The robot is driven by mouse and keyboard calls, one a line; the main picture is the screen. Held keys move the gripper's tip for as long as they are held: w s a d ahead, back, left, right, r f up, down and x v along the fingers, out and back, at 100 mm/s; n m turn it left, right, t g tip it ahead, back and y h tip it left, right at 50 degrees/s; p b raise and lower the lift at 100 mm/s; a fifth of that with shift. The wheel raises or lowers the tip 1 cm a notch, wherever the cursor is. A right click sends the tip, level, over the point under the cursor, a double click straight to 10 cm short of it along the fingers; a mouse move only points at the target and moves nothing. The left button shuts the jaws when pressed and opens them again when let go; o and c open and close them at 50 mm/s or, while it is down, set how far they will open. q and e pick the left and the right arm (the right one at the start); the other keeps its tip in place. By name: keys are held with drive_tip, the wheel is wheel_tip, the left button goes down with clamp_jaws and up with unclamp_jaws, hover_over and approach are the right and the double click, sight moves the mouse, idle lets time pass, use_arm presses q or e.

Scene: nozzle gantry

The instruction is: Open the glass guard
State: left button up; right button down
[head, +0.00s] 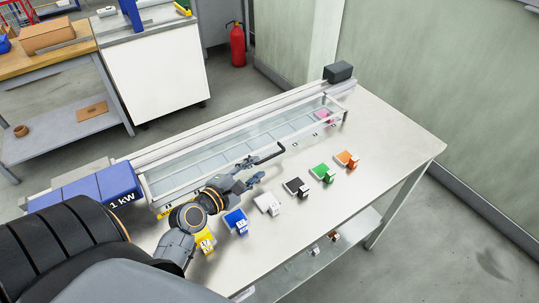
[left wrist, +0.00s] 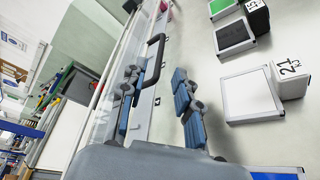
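The glass guard (head: 218,150) is a long clear panel in a pale frame along the gantry on the table; it looks closed. Its black bar handle (head: 270,155) is on the front side and also shows in the left wrist view (left wrist: 155,60). My left gripper (head: 256,172) is open just in front of the guard, near the handle's left end. In the left wrist view its blue-padded fingers (left wrist: 158,100) are spread, with the handle's near end between them in the picture. I cannot tell whether they touch it. My right gripper is not in view.
Coloured plates with numbered blocks line the table front, including yellow (head: 204,240), blue (head: 236,220), white (head: 268,202), black (head: 296,187), green (head: 321,172) and orange (head: 346,159). A blue 1 kW unit (head: 82,190) sits left of the guard. The table's right end is clear.

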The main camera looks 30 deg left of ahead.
sight(269, 158)
use_arm(q)
drive_tip(key=x, duration=0.7)
drive_tip(key=shift+w+a+f+p, duration=0.1)
drive_tip(key=shift+w+f+p, duration=0.15)
drive_tip(key=shift+w+p, duration=0.15)
clamp_jaws()
